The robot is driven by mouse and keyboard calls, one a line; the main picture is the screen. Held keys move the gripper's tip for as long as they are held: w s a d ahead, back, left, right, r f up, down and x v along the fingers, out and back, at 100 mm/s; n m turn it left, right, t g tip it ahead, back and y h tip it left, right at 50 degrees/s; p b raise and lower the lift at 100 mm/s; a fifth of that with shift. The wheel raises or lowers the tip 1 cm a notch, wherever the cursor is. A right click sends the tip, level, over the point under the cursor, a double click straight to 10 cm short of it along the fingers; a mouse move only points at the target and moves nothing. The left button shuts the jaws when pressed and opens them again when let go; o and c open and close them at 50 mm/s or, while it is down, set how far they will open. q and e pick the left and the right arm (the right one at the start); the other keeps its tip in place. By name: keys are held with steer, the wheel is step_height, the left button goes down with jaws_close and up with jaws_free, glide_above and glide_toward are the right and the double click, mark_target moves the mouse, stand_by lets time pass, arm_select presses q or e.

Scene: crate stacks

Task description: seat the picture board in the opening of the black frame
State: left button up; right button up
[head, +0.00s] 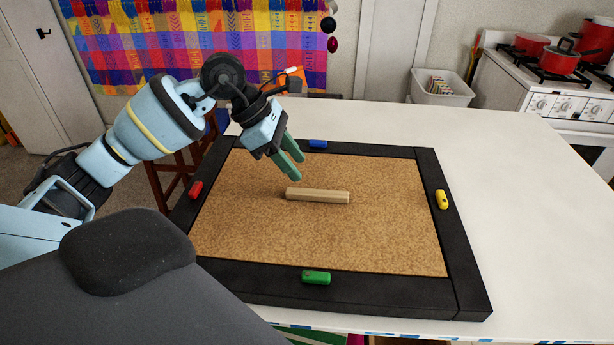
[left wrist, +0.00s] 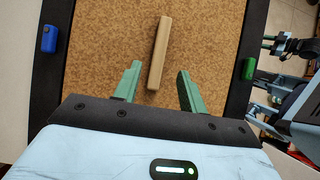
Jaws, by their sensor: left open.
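The black frame (head: 466,250) lies flat on the white table. A brown, cork-like board (head: 380,230) fills its opening as far as I can see; I cannot tell whether it sits fully down. No picture shows on its upper face. A pale wooden bar (head: 325,196) lies across the board's middle, like a handle. My left gripper (head: 297,168), with green fingers, is open and empty above the bar's left end. In the left wrist view the bar (left wrist: 160,50) runs up between the fingers, apart from both.
Coloured clips sit on the frame's sides: red (head: 195,189), blue (head: 318,144), yellow (head: 442,199) and green (head: 316,278). The white table (head: 520,190) is clear on the right. A stove (head: 565,100) with red pots and a white bin (head: 441,88) stand behind.

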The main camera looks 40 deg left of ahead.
arm_select(q)
steer(key=shift+v, duration=2.25)
